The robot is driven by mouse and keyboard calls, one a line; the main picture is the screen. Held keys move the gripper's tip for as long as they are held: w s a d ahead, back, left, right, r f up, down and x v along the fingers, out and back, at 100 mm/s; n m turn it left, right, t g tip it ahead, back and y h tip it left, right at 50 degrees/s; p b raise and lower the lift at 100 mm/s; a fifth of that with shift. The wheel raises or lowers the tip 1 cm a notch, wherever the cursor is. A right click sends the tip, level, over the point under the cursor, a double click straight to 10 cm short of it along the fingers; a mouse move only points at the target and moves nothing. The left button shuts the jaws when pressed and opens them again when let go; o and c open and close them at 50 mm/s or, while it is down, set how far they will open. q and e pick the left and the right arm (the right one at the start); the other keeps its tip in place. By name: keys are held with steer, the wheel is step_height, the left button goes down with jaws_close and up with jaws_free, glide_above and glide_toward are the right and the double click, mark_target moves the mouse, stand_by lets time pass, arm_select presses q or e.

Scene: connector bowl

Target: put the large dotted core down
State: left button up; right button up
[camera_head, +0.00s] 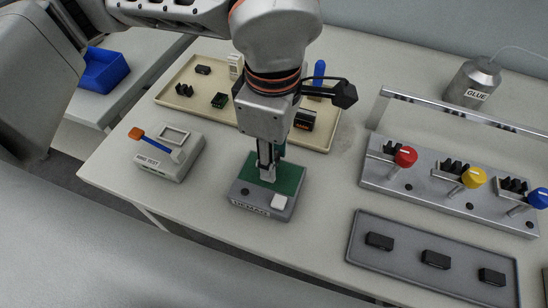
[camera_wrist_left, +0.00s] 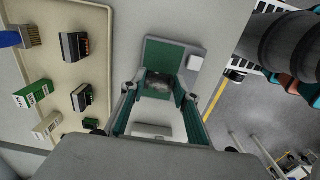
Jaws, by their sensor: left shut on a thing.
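My left gripper (camera_head: 267,174) reaches straight down over the green top of a small grey block-shaped device (camera_head: 262,210), whose front label is hard to read. In the left wrist view its two green-padded fingers (camera_wrist_left: 158,92) are closed around a small grey speckled piece (camera_wrist_left: 158,82), taken to be the large dotted core. The fingers and arm hide most of the piece, and I cannot tell whether it touches the green top. The device has a white button (camera_head: 279,201) at its front right. My right gripper is not in view.
A beige tray (camera_head: 172,97) with several parts and a blue-handled brush stands behind. A tester with an orange-tipped lever (camera_head: 168,152) is at left. At right are a fixture with coloured knobs (camera_head: 405,157), a grey tray (camera_head: 400,266) with black parts, and a glue pot (camera_head: 472,82).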

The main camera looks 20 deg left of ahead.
arm_select(q)
steer(key=shift+f, duration=0.8)
steer(key=shift+f, duration=0.15)
steer(key=o, duration=1.1)
step_height(320, 180, up, 12)
steer(key=shift+r+p, duration=0.2)
steer(key=shift+p, duration=0.35)
